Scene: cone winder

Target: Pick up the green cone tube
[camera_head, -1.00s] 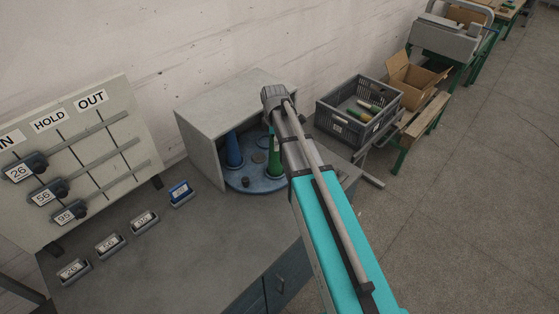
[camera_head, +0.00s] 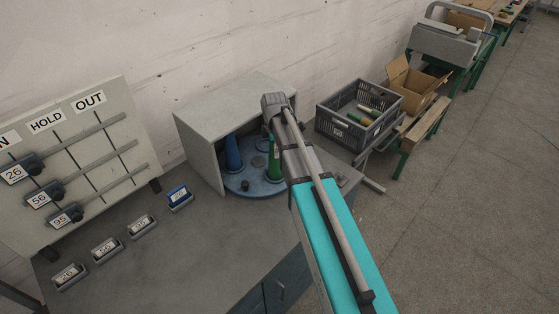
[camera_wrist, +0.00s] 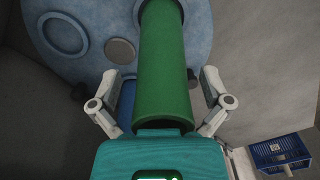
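The green cone tube (camera_head: 274,162) stands on a round blue disc (camera_head: 245,188) inside an open-fronted grey box (camera_head: 205,150). In the head view my arm covers part of it. In the wrist view the green tube (camera_wrist: 164,70) runs down the middle of the picture, between the two fingers of my gripper (camera_wrist: 160,82). The fingers are spread, with a gap visible on each side of the tube. My gripper's fingers are hidden behind my arm in the head view.
A blue cone (camera_head: 233,152) stands on the disc left of the green tube. The box's walls and roof enclose the disc. A labelled slider board (camera_head: 85,150) and several small labelled holders are at left. A grey crate (camera_head: 340,125) with tubes stands at right.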

